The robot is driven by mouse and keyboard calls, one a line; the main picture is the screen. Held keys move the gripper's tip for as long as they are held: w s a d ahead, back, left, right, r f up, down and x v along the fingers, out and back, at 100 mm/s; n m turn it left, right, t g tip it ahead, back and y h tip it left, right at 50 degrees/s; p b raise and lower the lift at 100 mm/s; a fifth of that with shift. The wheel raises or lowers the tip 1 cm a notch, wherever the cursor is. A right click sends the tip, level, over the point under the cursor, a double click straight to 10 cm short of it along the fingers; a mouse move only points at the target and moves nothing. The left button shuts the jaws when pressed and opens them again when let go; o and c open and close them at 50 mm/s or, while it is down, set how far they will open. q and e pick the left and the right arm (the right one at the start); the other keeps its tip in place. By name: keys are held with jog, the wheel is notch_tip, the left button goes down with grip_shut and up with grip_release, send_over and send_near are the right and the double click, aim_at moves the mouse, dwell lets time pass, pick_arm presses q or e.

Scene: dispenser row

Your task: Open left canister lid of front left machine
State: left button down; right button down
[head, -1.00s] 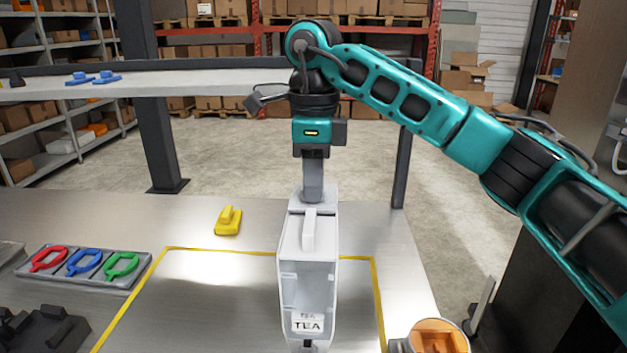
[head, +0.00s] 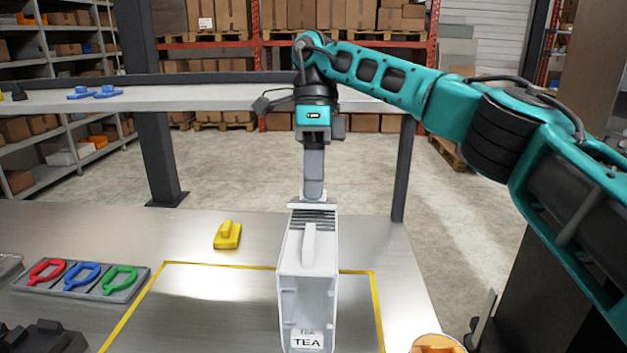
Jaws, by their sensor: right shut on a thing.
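A tall white canister (head: 289,265) labelled TEA stands in the yellow-outlined area of the steel table. A white raised bar (head: 309,246) runs along its top. At its rear top, a dark slatted strip (head: 312,219) shows in front of a thin white edge (head: 328,205), which may be part of the lid. My right gripper (head: 313,194) points down at this rear edge and is shut; its fingertips are partly hidden, and I cannot tell exactly which part it grips. My left gripper is not in view.
A tray (head: 103,294) with red, blue and green rings lies at left. A yellow block with a knob (head: 228,235) stands behind the yellow outline. A orange-filled round container (head: 437,345) is cut off at the bottom right. A shelf (head: 215,89) crosses behind.

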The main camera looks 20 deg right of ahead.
jog(key=c, duration=1.2)
grip_release()
jog(key=shift+o, duration=0.2)
jog(key=shift+f, duration=0.1)
